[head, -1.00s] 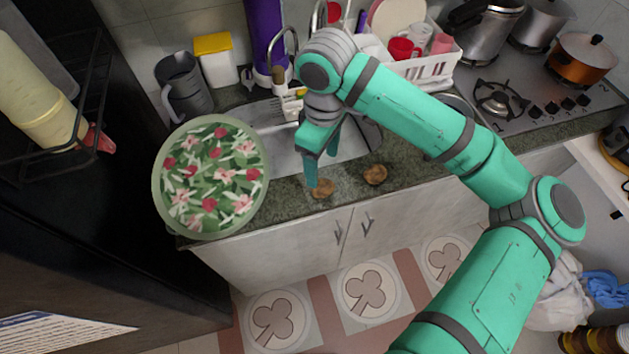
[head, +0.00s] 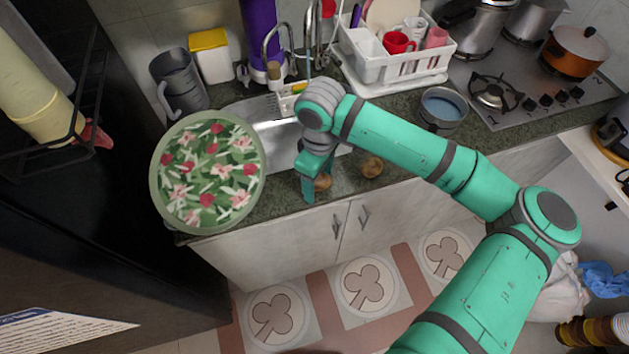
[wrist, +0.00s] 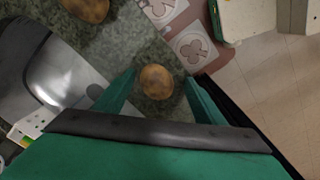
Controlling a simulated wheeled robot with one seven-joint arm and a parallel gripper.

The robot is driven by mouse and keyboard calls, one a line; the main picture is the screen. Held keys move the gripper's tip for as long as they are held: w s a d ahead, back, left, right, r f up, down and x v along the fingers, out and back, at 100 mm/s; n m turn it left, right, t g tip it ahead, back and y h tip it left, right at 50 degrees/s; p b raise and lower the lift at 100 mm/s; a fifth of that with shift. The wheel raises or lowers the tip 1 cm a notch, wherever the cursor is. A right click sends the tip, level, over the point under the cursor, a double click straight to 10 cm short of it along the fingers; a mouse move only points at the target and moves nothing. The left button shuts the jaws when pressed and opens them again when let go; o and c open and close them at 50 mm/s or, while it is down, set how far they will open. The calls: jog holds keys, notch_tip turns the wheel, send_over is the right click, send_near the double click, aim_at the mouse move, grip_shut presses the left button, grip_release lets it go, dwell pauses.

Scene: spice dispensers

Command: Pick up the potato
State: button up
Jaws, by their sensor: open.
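Two brown potatoes lie on the green stone counter in front of the sink. One potato (head: 322,182) is at my gripper (head: 314,186), partly hidden by it in the head view. In the wrist view this potato (wrist: 156,82) shows between the two open fingers of my gripper (wrist: 158,95), with gaps on both sides. The other potato (head: 371,167) lies a little to the right in the head view, and it shows at the top of the wrist view (wrist: 88,8). My gripper is open and empty, pointing down over the counter.
A round floral tray (head: 208,172) stands left of my gripper. The sink (head: 272,137) is behind it. A white dish rack (head: 385,72) with cups, a pot (head: 443,108) and a stove (head: 510,90) are to the right. The counter's front edge is close to the potatoes.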

jog(key=c, duration=1.2)
jog(key=shift+d, duration=0.1)
jog(key=shift+r, duration=0.2)
